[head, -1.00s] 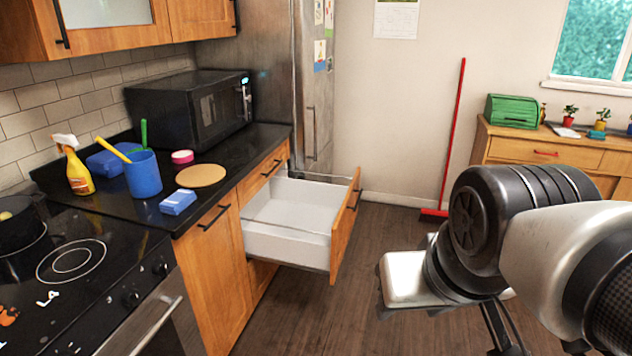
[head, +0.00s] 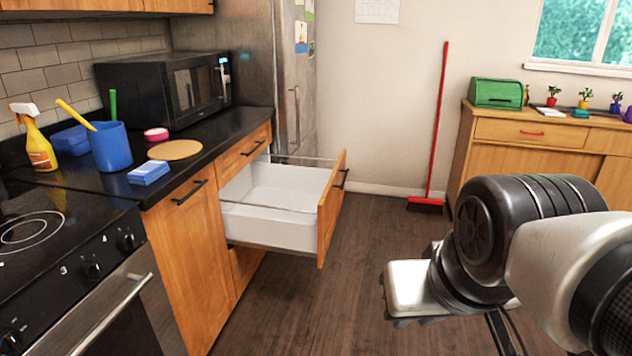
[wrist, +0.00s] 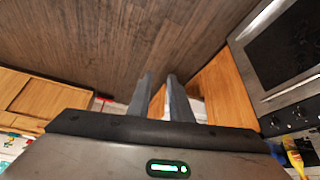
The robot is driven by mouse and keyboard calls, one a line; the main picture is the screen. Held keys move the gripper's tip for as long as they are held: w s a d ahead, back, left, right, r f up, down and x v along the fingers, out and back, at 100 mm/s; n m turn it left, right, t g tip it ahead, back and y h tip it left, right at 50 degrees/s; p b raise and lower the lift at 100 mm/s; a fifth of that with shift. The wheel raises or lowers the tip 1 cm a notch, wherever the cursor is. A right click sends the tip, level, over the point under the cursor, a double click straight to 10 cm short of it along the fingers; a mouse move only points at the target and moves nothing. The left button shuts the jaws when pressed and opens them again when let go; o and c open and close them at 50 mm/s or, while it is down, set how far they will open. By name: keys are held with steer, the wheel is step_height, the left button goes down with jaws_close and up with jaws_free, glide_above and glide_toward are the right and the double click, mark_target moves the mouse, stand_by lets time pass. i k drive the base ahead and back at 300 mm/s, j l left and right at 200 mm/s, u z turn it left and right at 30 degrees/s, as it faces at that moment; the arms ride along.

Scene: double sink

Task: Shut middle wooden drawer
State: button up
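The middle wooden drawer (head: 331,207) stands pulled well out of the counter cabinet, below a shut top drawer (head: 245,148). It has an orange-brown front with a black handle and a white box, which looks empty. In the wrist view, two grey fingers of my gripper (wrist: 160,77) point toward the floor and cabinets, with a gap between them and nothing held. Part of what seems to be the drawer shows behind the fingers, mostly hidden. In the head view my arm is at the lower right, apart from the drawer; the fingers are not visible there.
The oven (head: 118,305) stands at the lower left. A microwave (head: 170,92), blue cup (head: 111,148) and spray bottle (head: 36,143) are on the counter. A red broom (head: 437,125) leans on the back wall beside a sideboard (head: 520,150). The floor (head: 300,305) right of the drawer is clear.

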mark_target(294, 209)
steer(key=i+l+u, duration=0.15)
steer(key=i, duration=0.35)
steer(key=i+l+u, duration=0.15)
steer(key=i, duration=0.35)
steer(key=i+l+u, duration=0.2)
steer(key=i, duration=0.25)
steer(key=i+l+u, duration=0.15)
steer(key=i, duration=0.35)
steer(key=l, duration=0.1)
